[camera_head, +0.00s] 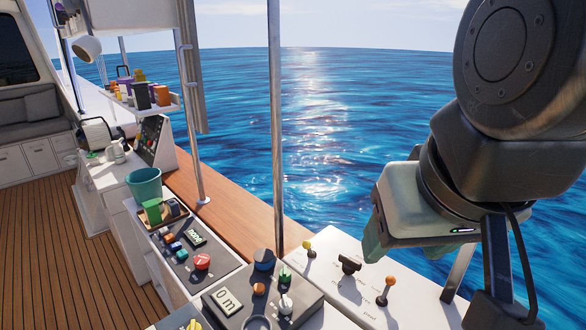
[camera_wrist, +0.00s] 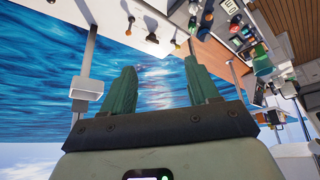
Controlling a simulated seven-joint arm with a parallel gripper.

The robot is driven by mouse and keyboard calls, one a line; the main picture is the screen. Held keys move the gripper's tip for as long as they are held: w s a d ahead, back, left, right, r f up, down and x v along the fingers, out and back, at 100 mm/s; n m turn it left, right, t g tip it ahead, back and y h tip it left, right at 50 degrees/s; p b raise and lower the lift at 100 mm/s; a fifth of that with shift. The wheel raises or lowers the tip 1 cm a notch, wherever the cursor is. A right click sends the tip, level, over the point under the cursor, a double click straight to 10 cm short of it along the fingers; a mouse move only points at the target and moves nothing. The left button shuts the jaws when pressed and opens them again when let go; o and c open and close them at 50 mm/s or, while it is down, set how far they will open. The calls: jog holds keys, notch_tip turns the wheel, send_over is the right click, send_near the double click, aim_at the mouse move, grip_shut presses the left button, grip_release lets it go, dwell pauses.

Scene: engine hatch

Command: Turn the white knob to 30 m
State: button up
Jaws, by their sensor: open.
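The white knob (camera_head: 285,304) stands on a dark control panel at the bottom of the head view, just below a green knob (camera_head: 285,276). The panel's display (camera_head: 228,301) reads "0 m". My gripper (camera_head: 372,243) hangs at the right of the head view, above and to the right of the panel, clear of the knob. In the wrist view my gripper (camera_wrist: 160,68) shows two green fingers spread apart with nothing between them. The panels there are small, upside down and at the top right, so I cannot tell the white knob for certain.
A white panel with an orange-topped lever (camera_head: 389,283), a black handle (camera_head: 349,264) and a yellow-topped lever (camera_head: 308,247) lies below my gripper. A thin pole (camera_head: 276,130) rises behind the dark panel. A red button (camera_head: 202,262) and a teal bucket (camera_head: 144,184) stand further left.

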jog(key=w+a+f+n+g, duration=0.1)
jog(key=w+a+n, duration=0.15)
jog(key=w, duration=0.25)
jog(key=w+a+f+n+g, duration=0.1)
jog(key=w+f+n+g, duration=0.15)
jog(key=w, duration=0.35)
jog(key=n+g+h, duration=0.2)
jog(key=n+h, duration=0.1)
jog(key=n, duration=0.6)
send_over(284, 300)
notch_tip(284, 300, down, 16)
jog(key=a+f+n+h, duration=0.2)
jog(key=a+f+n, duration=0.15)
jog(key=f, duration=0.65)
jog(key=shift+y, duration=0.3)
jog(key=x, duration=1)
jog(key=shift+a+f, duration=0.1)
jog(key=shift+a, duration=0.05)
jog(key=c, duration=1)
